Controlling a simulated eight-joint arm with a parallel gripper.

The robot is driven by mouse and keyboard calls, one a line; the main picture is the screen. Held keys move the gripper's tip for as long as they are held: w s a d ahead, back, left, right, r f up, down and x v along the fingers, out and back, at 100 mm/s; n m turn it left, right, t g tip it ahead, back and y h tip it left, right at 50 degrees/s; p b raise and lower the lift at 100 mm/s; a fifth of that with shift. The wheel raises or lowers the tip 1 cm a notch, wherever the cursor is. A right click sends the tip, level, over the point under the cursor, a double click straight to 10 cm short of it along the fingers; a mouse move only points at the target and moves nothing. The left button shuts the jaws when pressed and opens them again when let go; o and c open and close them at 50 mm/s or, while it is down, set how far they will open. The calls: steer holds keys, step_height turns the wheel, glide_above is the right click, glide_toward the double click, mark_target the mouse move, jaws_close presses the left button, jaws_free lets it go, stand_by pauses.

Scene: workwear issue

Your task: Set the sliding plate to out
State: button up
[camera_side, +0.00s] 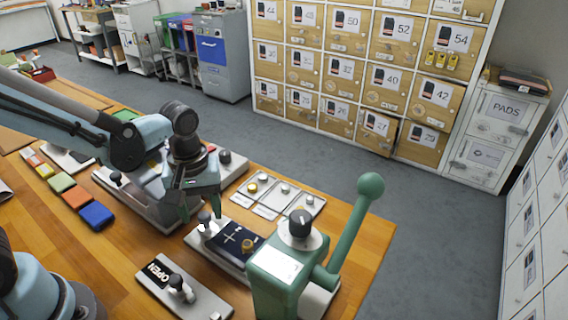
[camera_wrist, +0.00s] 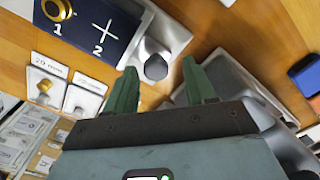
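A dark blue plate (camera_side: 233,242) marked with a cross and a gold button lies in a pale base near the table's front. It shows in the wrist view (camera_wrist: 98,30) with the marks 1 and 2. A dark round knob (camera_side: 205,217) on a pale stem stands at the base's left end; it also shows in the wrist view (camera_wrist: 155,69). I take this as the sliding plate; no "out" mark is readable. My gripper (camera_side: 200,207) is above the knob, fingers apart. In the wrist view (camera_wrist: 159,64) the knob appears between the fingertips; contact cannot be told.
A green box with a tall ball-ended lever (camera_side: 351,225) and a dark dial (camera_side: 300,223) stands close right. An OPEN plate with a knob (camera_side: 181,287) lies in front. A tray with small round knobs (camera_side: 283,190) lies behind. Coloured blocks (camera_side: 77,198) lie left.

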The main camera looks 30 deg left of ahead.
steer(key=shift+d, duration=0.1)
step_height(320, 180, up, 12)
stand_by(0.9)
steer(key=a+m+t, duration=0.1)
steer(key=m+t, duration=0.1)
steer(key=m, duration=0.1)
steer(key=s+a+f+m+t, duration=0.1)
steer(key=m+t, duration=0.1)
steer(key=m, duration=0.1)
steer(key=a+f+m+t, duration=0.1)
steer(key=a+m+t, duration=0.1)
steer(key=m+t, duration=0.1)
steer(key=shift+s+a+f, duration=0.1)
steer(key=shift+s+f, duration=0.05)
steer(key=shift+s, duration=0.05)
stand_by(1.5)
